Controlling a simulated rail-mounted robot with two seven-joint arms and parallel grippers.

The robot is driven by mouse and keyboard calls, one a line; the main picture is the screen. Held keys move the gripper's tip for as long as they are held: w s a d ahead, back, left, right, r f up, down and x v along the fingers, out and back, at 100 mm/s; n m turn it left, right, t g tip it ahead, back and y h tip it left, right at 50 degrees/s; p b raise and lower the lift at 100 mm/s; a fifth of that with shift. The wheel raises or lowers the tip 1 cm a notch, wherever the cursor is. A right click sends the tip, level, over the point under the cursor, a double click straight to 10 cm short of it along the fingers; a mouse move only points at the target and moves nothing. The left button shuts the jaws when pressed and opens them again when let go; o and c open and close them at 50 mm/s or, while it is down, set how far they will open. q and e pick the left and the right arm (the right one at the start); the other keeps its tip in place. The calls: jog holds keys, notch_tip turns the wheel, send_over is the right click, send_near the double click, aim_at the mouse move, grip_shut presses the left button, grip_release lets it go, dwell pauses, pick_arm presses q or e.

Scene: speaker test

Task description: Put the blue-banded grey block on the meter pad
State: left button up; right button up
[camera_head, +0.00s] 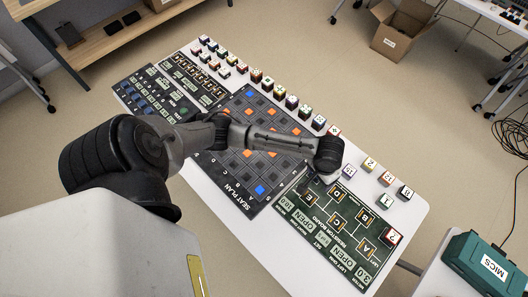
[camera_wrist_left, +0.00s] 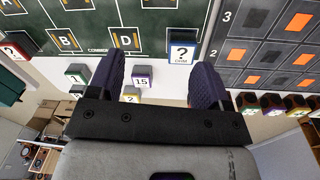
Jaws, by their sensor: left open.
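A block with a white top marked "? OHM" and a blue band (camera_wrist_left: 182,55) stands at the edge of the green resistor board in the wrist view, ahead of and between my fingers, touching neither. In the head view my arm hides it. My left gripper (camera_wrist_left: 156,82) is open and empty; in the head view its end (camera_head: 327,160) hangs over the board's upper corner. The green resistor board (camera_head: 322,226) carries lettered squares and readouts such as "OPEN". I cannot single out the meter pad with certainty among its small markings. My right gripper is not in view.
The dark seat plan board (camera_head: 246,185) lies left of the resistor board. More blocks line the table's far edge. A green MICS case (camera_head: 487,265) sits lower right.

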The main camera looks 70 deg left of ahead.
pick_arm(q)
jog(key=s+d+f+m+t+h, duration=0.1)
jog(key=s+d+m+t, duration=0.15)
jog(key=s+d, duration=0.65)
jog(key=s+a+r+m+y, duration=0.1)
jog(key=s+a, duration=0.5)
jog(key=s, duration=0.6)
notch_tip(320, 180, up, 2)
jog(key=shift+s+a+r+m+y, duration=0.2)
jog(key=shift+s+m+y, duration=0.1)
jog(key=shift+m, duration=0.35)
jog(key=shift+d+t, duration=0.1)
jog(key=shift+t, duration=0.15)
